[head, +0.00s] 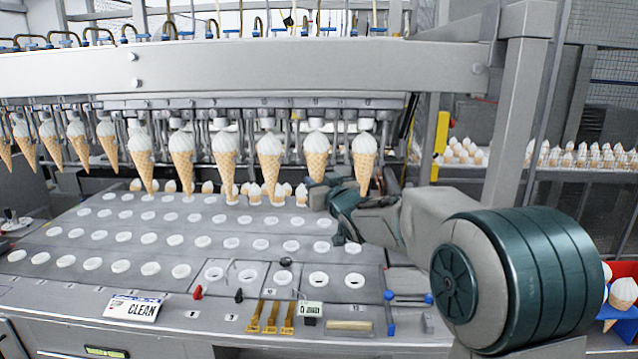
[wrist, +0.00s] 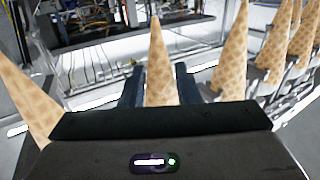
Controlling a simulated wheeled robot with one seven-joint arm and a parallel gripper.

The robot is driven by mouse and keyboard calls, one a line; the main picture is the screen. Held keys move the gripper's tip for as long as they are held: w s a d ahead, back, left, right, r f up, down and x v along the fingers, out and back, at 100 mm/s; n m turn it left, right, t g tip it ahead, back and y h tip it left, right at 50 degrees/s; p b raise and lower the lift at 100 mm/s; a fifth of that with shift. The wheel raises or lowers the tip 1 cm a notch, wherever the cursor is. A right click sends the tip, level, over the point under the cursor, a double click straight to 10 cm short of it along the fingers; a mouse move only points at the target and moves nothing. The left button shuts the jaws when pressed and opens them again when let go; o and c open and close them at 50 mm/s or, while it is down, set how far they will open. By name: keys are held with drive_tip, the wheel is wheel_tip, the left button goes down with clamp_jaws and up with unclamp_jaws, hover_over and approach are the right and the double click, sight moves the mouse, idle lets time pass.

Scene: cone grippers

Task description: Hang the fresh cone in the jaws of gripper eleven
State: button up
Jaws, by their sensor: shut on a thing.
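My gripper (head: 328,188) is under the right part of the machine's row of hanging cones. It is shut on the fresh cone (head: 317,163), a waffle cone with a white top, second from the right in the row. The cone is upright with its white top at the same height as its neighbours, just below the machine's metal jaws. Its tip is hidden by my gripper. In the wrist view, which looks upside down, the cone (wrist: 160,62) stands between my gripper's dark fingers (wrist: 160,92). I cannot tell whether the machine's jaws touch the cone.
Hanging cones flank it closely: one on the right (head: 364,158), several on the left (head: 269,158). Below lies a metal deck (head: 120,262) with rows of white round holders. A thick steel beam (head: 250,70) crosses above, and a post (head: 520,120) stands at right.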

drive_tip(key=o, duration=1.1)
drive_tip(key=shift+s, duration=0.1)
drive_tip(key=shift+s+a+b, duration=0.15)
drive_tip(key=shift+s+b, duration=2.1)
drive_tip(key=shift+s, duration=2.2)
